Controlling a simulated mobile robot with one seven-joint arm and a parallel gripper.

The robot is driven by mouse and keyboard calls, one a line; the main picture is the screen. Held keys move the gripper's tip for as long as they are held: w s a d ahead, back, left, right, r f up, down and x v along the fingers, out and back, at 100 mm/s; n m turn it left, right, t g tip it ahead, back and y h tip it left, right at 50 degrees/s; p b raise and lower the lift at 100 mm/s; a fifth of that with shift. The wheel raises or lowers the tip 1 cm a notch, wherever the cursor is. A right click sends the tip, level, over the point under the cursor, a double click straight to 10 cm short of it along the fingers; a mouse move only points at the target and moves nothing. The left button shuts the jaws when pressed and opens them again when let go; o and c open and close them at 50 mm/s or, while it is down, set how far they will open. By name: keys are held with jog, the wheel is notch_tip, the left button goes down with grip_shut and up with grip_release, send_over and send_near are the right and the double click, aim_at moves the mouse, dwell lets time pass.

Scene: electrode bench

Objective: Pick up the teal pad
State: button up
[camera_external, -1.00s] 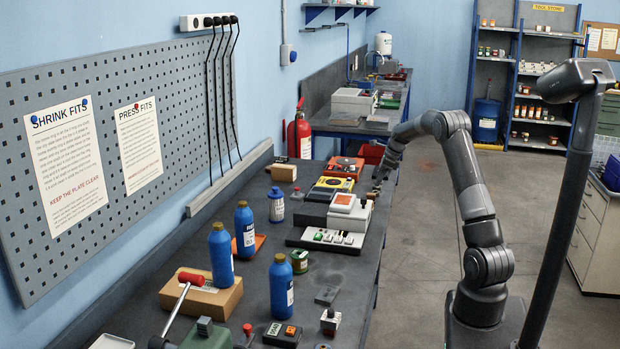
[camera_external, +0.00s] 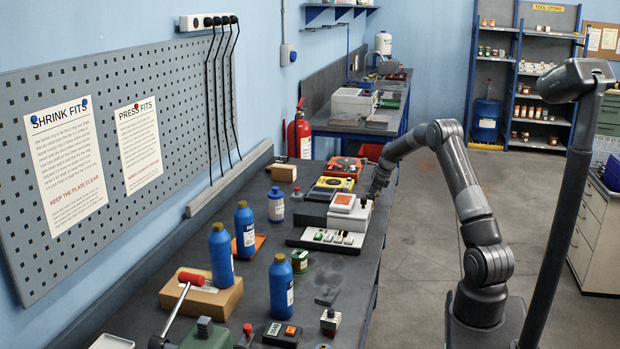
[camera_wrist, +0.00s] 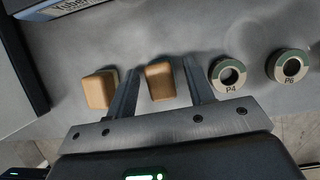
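My gripper (camera_wrist: 160,76) is open in the wrist view, with one finger on each side of a tan block (camera_wrist: 159,84) that has a thin dark teal edge. I cannot tell whether the fingers touch it. A second tan block (camera_wrist: 98,90) with a similar edge lies just left of the fingers. To the right are two round pale pieces with dark teal parts, marked P4 (camera_wrist: 216,84) and P6 (camera_wrist: 275,73). Which of these is the teal pad is not clear. In the external view my gripper (camera_external: 373,194) is at the bench's right edge, too small to show its fingers.
A white and grey device (camera_external: 349,219) stands just left of my gripper. A yellow box (camera_external: 334,184) and a red box (camera_external: 345,167) lie farther back. Blue bottles (camera_external: 221,256) stand on the near left part of the bench (camera_external: 247,297).

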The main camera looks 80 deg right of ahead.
jog(key=c, duration=0.9)
jog(key=shift+r, duration=0.1)
jog(key=shift+c, duration=0.2)
